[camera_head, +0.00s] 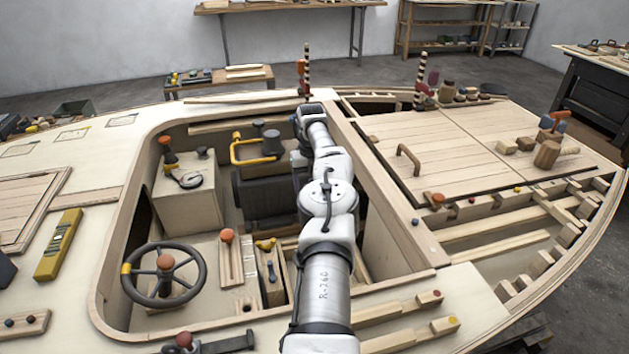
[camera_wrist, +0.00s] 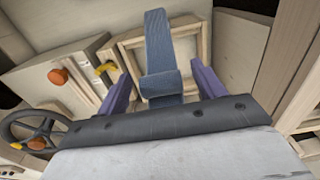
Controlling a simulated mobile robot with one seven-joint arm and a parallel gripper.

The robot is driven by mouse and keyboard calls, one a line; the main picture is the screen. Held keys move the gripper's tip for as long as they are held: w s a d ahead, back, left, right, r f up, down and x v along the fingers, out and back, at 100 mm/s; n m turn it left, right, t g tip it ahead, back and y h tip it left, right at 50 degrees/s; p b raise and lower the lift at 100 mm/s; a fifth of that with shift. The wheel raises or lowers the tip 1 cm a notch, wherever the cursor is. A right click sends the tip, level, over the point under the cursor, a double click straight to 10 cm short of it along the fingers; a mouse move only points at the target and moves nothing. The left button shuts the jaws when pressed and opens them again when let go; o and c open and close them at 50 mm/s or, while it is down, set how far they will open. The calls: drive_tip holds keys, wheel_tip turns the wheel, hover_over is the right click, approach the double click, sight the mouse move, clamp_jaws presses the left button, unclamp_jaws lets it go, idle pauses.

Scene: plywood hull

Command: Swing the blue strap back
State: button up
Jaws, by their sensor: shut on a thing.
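The blue strap (camera_wrist: 158,48) shows in the wrist view as a woven band with a thicker fold at its near end. It lies in front of a pale wooden frame. My gripper (camera_wrist: 161,72) has its two purple fingers on either side of the strap's near part and is shut on it. The dark wrist edge hides whatever is below the fold. In the head view my arm reaches into the hull's cockpit and hides the strap; I cannot make out the gripper there.
A dark steering wheel (camera_head: 163,275) and an orange-knobbed lever (camera_head: 228,262) stand left of my arm. A yellow-railed seat (camera_head: 258,150) is behind them. The cockpit's wooden rim (camera_head: 395,190) and the plank deck (camera_head: 470,150) lie close on the right.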

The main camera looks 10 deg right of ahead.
drive_tip(key=shift+w+a, duration=0.15)
drive_tip(key=shift+w, duration=0.2)
drive_tip(key=o, duration=1.4)
drive_tip(key=shift+w+f, duration=0.3)
drive_tip(key=shift+f, duration=0.1)
drive_tip(key=shift+s+r, duration=0.2)
drive_tip(key=shift+r, duration=0.05)
drive_tip(key=shift+r+p, duration=1.3)
drive_tip(key=shift+r, duration=5.65)
